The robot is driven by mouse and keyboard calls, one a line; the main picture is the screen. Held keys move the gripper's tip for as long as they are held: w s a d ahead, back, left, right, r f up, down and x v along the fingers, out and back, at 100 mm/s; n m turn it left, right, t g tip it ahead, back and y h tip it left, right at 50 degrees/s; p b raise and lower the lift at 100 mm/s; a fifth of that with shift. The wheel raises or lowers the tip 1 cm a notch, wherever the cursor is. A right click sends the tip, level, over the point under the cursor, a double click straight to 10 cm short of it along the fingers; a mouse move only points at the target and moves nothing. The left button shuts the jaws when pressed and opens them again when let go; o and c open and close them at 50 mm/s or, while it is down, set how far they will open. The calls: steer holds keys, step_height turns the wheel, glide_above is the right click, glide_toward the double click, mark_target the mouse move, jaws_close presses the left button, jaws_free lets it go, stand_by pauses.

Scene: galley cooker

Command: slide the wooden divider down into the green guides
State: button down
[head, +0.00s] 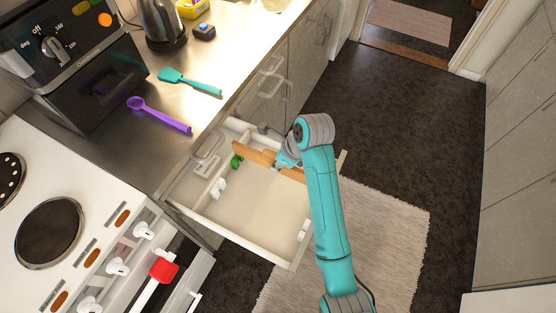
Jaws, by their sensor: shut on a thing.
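The wooden divider (253,153) is a long flat light-brown board. It spans over the open drawer (255,207), with its left end near the drawer's left side and its right part behind my arm. My gripper (277,166) is shut on the divider near its middle. A green guide (237,161) shows just below the divider's left end. No second green guide can be seen; my arm hides part of the drawer's right side. I cannot tell whether the divider touches the guide.
White guides (218,188) stand at the drawer's left wall, and another (303,230) at its right. The counter above holds a teal spatula (190,82), a purple spoon (158,115) and a kettle (162,24). The cooker (60,220) is at left; open floor (400,130) lies right.

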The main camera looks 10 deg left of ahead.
steer(key=shift+f, duration=3.55)
steer(key=shift+c, duration=1.6)
jaws_free()
steer(key=shift+v, duration=5.05)
